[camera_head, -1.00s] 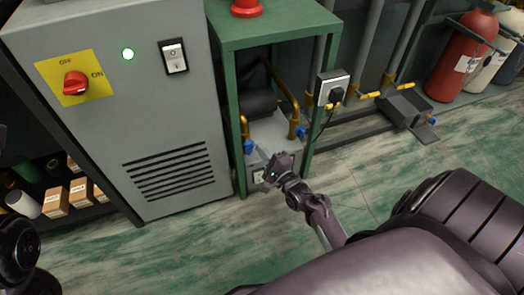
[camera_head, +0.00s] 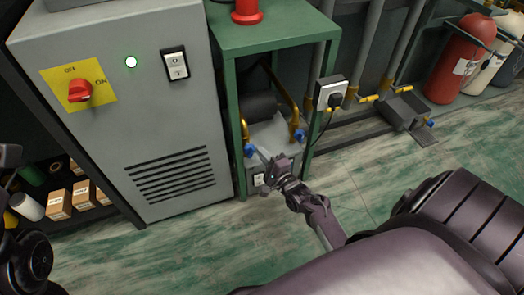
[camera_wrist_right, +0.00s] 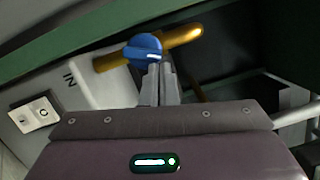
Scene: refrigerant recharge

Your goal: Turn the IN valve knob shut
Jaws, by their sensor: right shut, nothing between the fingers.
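The IN valve knob (camera_wrist_right: 143,48) is blue and sits on a brass pipe (camera_wrist_right: 183,37), near the letters IN on a light grey housing (camera_wrist_right: 84,84), in the right wrist view. In the head view the knob (camera_head: 249,150) is at the left inside the green frame. My right gripper (camera_wrist_right: 160,76) is shut and empty, its fingertips at the lower edge of the knob; I cannot tell whether they touch. In the head view my right gripper (camera_head: 262,155) is just right of the knob. Only dark parts of my left arm show at the left edge; its fingers are not seen.
A second blue knob (camera_head: 299,136) is on the right brass pipe. The green frame (camera_head: 232,110) stands around the unit, with a grey cabinet (camera_head: 120,110) to its left. A black plug sits in a socket (camera_head: 332,92) on the right post. The floor in front is clear.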

